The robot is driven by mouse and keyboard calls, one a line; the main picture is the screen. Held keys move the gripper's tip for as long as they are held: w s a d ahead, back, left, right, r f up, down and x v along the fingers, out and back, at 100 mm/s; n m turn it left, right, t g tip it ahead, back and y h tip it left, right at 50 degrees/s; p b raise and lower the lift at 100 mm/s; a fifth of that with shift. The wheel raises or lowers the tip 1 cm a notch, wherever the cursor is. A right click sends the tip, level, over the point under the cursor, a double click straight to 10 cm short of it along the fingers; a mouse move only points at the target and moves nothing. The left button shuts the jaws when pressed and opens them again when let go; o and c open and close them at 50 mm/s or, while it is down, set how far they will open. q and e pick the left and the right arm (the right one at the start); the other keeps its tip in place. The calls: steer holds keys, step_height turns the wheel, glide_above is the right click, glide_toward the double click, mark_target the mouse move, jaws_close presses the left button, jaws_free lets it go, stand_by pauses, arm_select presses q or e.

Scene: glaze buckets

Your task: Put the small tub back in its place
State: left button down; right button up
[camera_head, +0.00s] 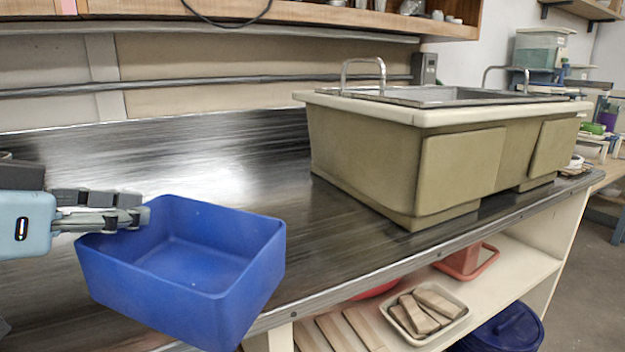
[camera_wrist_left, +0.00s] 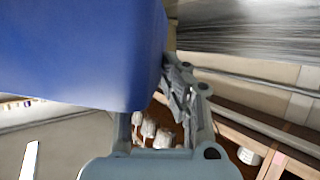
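The small tub is a blue, open-topped, empty square box (camera_head: 185,295) at the lower left of the head view. It sits slightly tilted at the counter's front edge, and its near corner juts past that edge. My left gripper (camera_head: 140,215) comes in from the left and is shut on the tub's left rim. In the left wrist view the tub's blue wall (camera_wrist_left: 75,50) fills the upper left, against the gripper's grey finger (camera_wrist_left: 180,90). The tub's underside is hidden, so contact with the counter cannot be told. My right gripper is not in view.
The dark counter (camera_head: 250,150) is clear behind the tub. A large beige sink (camera_head: 400,160) stands on it at the right. A wooden shelf (camera_head: 300,14) hangs above.

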arm_select(q)
steer(key=shift+s+d+r, duration=0.15)
steer(key=shift+d+r, duration=0.05)
steer(key=shift+d, duration=0.15)
steer(key=shift+m+h, duration=0.3)
